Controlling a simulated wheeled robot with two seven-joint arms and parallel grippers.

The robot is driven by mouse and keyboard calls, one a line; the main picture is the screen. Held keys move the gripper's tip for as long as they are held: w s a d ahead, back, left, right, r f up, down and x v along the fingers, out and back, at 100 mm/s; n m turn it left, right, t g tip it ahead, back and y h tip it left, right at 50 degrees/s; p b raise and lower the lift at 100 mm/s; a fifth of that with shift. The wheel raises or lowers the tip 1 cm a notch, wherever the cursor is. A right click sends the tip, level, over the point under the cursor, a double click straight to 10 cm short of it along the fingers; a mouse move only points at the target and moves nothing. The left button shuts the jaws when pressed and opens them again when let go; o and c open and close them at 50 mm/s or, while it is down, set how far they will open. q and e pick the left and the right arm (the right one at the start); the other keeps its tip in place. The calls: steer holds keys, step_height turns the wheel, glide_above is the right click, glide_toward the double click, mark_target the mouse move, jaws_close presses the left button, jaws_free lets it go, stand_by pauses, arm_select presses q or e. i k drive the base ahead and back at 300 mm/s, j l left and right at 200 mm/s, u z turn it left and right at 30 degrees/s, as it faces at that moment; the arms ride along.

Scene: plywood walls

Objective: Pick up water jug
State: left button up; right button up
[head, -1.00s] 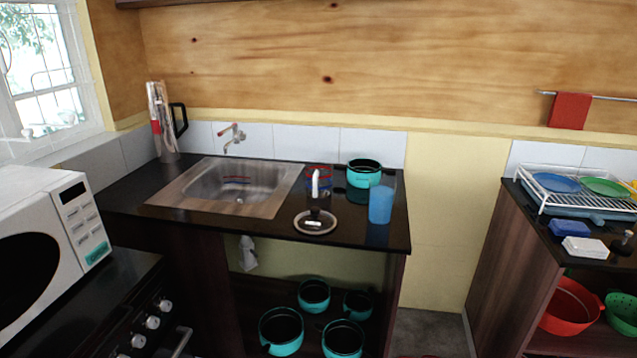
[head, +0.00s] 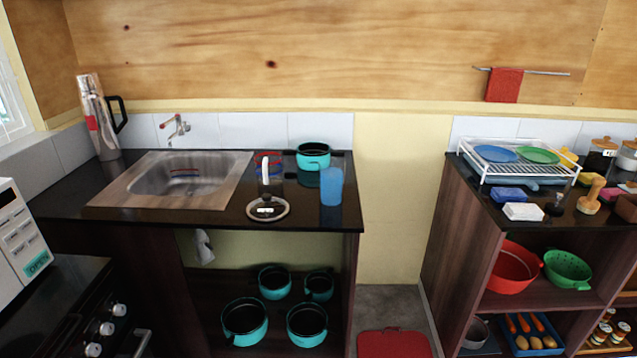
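A tall silver jug (head: 97,115) with a black side handle and a red mark stands upright in the back left corner of the dark counter (head: 345,215), left of the sink. A plain blue cup-like container (head: 331,186) stands upright near the counter's right end. No gripper is in the head view, and nothing is seen being held.
The sink (head: 180,187) with its tap fills the counter's middle. A teal pot (head: 313,156) and a lid (head: 268,208) sit near the blue container. A microwave (head: 22,240) and stove are at left. A shelf unit (head: 465,210) is at right; a red object (head: 393,343) lies on the floor between.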

mark_target(331, 186)
steer(key=i+l+u, duration=0.15)
steer(key=u, duration=1.15)
steer(key=i+l+u, duration=0.15)
steer(key=l+u, duration=0.3)
steer(key=l, duration=0.4)
steer(key=l+u, duration=0.45)
steer(key=l, duration=0.9)
steer(key=k+l, duration=0.1)
steer(key=l, duration=0.4)
steer(key=u, duration=0.05)
